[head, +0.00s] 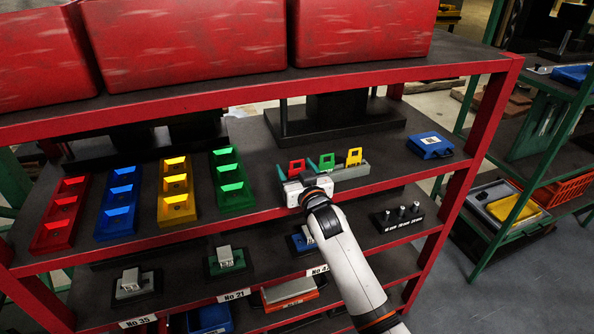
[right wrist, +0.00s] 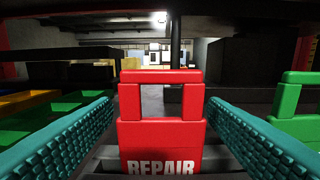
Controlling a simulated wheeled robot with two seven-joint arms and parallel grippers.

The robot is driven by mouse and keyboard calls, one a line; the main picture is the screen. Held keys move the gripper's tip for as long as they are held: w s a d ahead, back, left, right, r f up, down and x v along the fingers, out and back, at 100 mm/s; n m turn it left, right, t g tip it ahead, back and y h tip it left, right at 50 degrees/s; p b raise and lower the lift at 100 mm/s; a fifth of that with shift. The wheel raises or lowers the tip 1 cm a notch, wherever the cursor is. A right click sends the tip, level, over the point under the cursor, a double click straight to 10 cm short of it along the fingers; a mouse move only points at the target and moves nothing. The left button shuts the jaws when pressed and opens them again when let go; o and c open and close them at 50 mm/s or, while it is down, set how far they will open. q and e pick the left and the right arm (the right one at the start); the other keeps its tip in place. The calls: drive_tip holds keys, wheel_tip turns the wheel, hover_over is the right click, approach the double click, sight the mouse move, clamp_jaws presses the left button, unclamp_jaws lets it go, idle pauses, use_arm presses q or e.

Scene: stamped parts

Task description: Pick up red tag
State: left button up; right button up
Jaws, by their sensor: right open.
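The red tag (head: 296,168) stands upright in a grey holder (head: 345,174) on the shelf, left of a green tag (head: 327,161) and a yellow tag (head: 354,157). In the right wrist view the red tag (right wrist: 161,120) shows a handle-like top and the word REPAIR. My right gripper (head: 297,174) is at the red tag. Its teal textured fingers (right wrist: 160,115) are open, one on each side of the tag, with gaps between. The green tag (right wrist: 298,110) is just beyond the right finger. My left gripper is not in view.
Red, blue, yellow and green bins (head: 122,203) stand at the left of the shelf. A blue box (head: 430,145) lies at the right. Red crates (head: 362,30) fill the shelf above. A black stand (head: 335,120) is behind the tags. The shelf between green bin and holder is clear.

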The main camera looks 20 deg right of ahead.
drive_tip(key=shift+w+f, duration=0.15)
drive_tip(key=shift+w, duration=0.65)
drive_tip(key=shift+s, duration=0.1)
drive_tip(key=c, duration=1)
drive_tip(key=shift+c, duration=0.2)
wheel_tip(320, 180, up, 10)
drive_tip(key=b, duration=0.1)
